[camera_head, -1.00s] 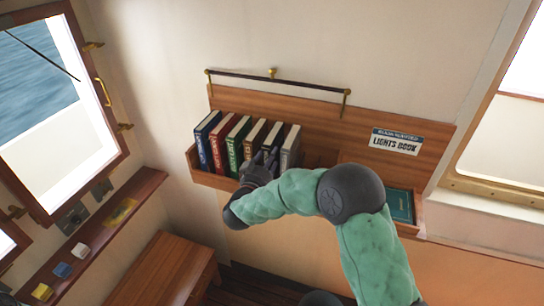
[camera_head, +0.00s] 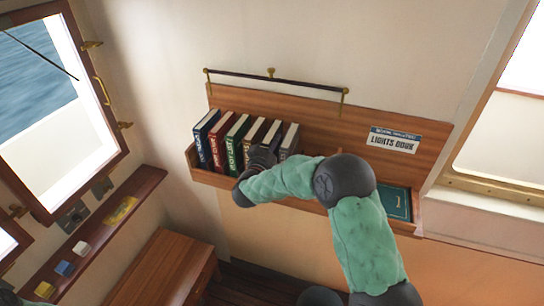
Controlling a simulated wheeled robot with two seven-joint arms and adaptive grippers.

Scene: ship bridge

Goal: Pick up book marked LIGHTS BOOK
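A row of several upright books stands at the left of the wooden wall shelf: a blue book (camera_head: 204,138), a red book (camera_head: 219,140), a green book (camera_head: 237,142), then brown, dark and grey ones, the grey book (camera_head: 289,140) at the right end. A sign reading LIGHTS BOOK (camera_head: 393,141) is on the shelf's back board at the right. A teal book (camera_head: 397,203) lies flat below the sign. My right gripper (camera_head: 263,156) is at the front of the brown and dark books; its fingers are mostly hidden. My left gripper is out of view.
The shelf's front ledge (camera_head: 208,179) runs under the books. A dark rail (camera_head: 275,79) is above. A wooden bench (camera_head: 165,270) and a window (camera_head: 60,100) with a narrow sill shelf (camera_head: 105,222) are at the left.

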